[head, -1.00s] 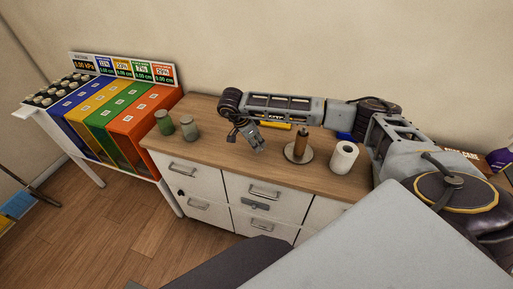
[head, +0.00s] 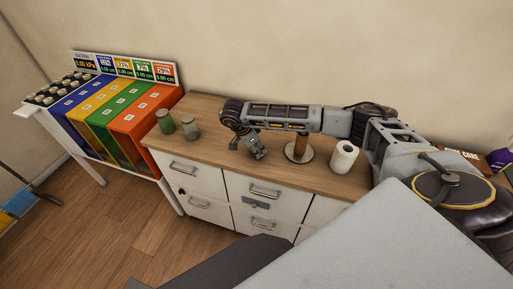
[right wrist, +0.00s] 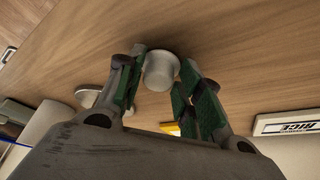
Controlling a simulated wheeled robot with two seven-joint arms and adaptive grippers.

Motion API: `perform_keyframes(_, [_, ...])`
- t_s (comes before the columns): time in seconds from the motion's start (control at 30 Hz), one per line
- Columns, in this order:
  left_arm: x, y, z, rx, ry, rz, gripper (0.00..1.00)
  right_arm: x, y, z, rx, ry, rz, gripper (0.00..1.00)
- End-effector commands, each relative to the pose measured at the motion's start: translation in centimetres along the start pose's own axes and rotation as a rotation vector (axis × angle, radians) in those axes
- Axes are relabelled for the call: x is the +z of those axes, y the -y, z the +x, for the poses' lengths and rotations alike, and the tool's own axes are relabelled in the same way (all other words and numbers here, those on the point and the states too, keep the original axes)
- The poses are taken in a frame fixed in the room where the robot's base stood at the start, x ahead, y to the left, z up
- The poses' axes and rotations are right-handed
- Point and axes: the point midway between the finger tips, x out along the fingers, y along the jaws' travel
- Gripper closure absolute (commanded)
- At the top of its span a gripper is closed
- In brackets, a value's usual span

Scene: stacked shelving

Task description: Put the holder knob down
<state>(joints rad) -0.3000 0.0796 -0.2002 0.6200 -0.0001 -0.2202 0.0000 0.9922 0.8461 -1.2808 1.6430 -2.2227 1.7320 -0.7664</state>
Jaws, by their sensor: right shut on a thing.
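My right gripper (head: 258,153) hangs low over the wooden counter, left of the paper roll holder (head: 301,149), which has an upright wooden rod on a round base. In the right wrist view my right gripper (right wrist: 160,75) has its green-padded fingers shut on the holder knob (right wrist: 160,72), a small pale grey metal piece with a wider rim. The counter top lies behind the knob; I cannot tell whether they touch. The knob is too small to make out in the head view. My left gripper is not in view.
A white paper roll (head: 344,157) stands on the counter (head: 225,160) right of the holder. Two jars (head: 189,127) stand at its left. Drawers are below; coloured boxes (head: 145,118) are further left. The counter between jars and gripper is clear.

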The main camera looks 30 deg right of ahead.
Motion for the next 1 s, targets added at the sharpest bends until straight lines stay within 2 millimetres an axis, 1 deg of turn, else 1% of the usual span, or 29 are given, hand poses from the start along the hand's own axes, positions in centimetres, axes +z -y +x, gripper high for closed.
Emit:
perform_keyframes(0.27, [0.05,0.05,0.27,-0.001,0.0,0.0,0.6,0.13,0.01,0.24,0.0,0.0,0.0,0.89])
perform_keyframes(0.3, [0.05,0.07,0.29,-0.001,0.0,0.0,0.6,0.14,0.01,0.27,0.0,0.0,0.0,0.63])
perform_keyframes(0.47, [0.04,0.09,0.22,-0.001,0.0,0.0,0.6,0.11,0.01,0.2,0.0,0.0,0.0,0.43])
perform_keyframes(0.8, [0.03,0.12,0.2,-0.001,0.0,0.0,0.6,0.1,0.01,0.16,0.0,0.0,0.0,0.43])
perform_keyframes(1.0, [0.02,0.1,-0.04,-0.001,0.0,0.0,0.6,-0.01,0.04,-0.26,-0.001,0.001,0.0,0.43])
